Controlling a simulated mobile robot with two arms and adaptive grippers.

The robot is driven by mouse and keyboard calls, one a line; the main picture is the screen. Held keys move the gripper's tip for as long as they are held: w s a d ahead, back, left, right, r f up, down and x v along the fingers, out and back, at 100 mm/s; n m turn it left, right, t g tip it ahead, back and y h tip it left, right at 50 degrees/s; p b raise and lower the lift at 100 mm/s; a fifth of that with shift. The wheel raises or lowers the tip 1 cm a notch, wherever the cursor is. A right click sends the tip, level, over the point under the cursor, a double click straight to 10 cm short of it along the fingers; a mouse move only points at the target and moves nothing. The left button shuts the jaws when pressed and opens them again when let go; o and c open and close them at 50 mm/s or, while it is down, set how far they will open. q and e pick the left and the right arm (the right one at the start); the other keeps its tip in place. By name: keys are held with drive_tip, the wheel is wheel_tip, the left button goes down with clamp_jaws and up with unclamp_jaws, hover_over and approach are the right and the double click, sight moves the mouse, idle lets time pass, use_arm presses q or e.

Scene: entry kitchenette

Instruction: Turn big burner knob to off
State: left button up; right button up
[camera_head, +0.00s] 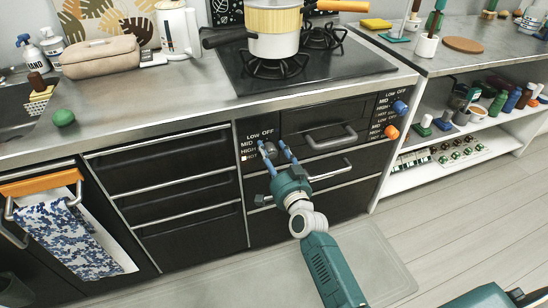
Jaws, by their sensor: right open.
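A dark grey knob (269,149) sits on the black stove front panel (250,130), left of the oven drawer handle, with LOW, OFF, MID and HOT labels to its upper left. My right gripper (273,145) is open, its two blue fingers on either side of this knob; I cannot tell whether they touch it. The knob's pointer setting is too small to read. A blue knob (399,107) and an orange knob (391,132) sit on the right side of the panel, each beside the same kind of labels. My left gripper is out of view.
A white and yellow pot (274,32) stands on the black hob (340,67) above. Drawer handles (330,138) stick out close to my right gripper. A towel (68,238) hangs at the left. An open shelf (480,135) stands at the right.

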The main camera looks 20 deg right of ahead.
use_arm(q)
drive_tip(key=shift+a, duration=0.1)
use_arm(e)
drive_tip(key=s, duration=1.2)
drive_tip(key=shift+d, duration=0.2)
